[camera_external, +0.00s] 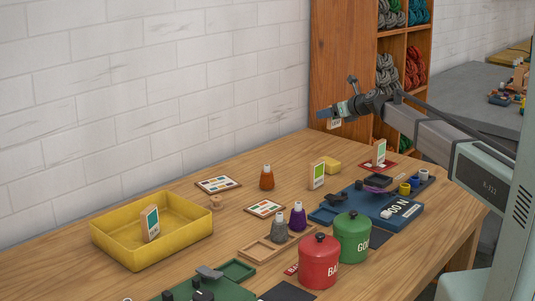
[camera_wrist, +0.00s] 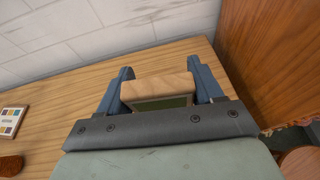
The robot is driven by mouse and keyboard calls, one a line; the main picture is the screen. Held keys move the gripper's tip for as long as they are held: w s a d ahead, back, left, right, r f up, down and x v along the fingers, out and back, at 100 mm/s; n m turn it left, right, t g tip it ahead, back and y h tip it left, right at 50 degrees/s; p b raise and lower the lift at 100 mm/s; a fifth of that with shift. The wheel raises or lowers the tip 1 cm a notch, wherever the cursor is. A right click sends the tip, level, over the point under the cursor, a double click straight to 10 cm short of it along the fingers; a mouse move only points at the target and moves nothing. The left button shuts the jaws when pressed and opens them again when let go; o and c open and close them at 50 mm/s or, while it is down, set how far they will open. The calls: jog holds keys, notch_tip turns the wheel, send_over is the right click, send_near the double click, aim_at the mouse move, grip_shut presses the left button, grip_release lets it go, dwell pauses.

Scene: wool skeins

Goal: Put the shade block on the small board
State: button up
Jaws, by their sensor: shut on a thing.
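My gripper (camera_external: 326,113) is high above the back of the table, near the wooden shelf. It is shut on a shade block (camera_external: 335,123), with the block's pale wood end (camera_wrist: 158,87) and green face between the blue fingers (camera_wrist: 160,88) in the wrist view. The block is well clear of the table. Similar blocks stand upright: one in the yellow tray (camera_external: 151,222), one on the table (camera_external: 317,175), one on a small dark red board (camera_external: 379,152). I cannot tell for certain which board is the small board; the red one (camera_external: 366,167) is partly covered by its block.
Two colour charts (camera_external: 218,184) (camera_external: 265,208) lie flat on the table. The wooden shelf (camera_external: 340,60) with wool skeins rises close behind my gripper.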

jog(key=s+a+r+n+g+y, duration=0.1)
jog(key=s+a+n, duration=0.1)
jog(key=s+a, duration=0.8)
jog(key=s+a+r+n+g+y, duration=0.15)
jog(key=s+a, duration=0.45)
jog(key=a, duration=0.8)
jog(key=n+g+y, duration=0.2)
jog(key=g, duration=0.1)
send_over(259, 206)
jog(key=shift+h, duration=0.35)
jog(key=shift+s+f, duration=0.15)
jog(key=shift+f, duration=4.9)
jog(key=shift+f, duration=0.2)
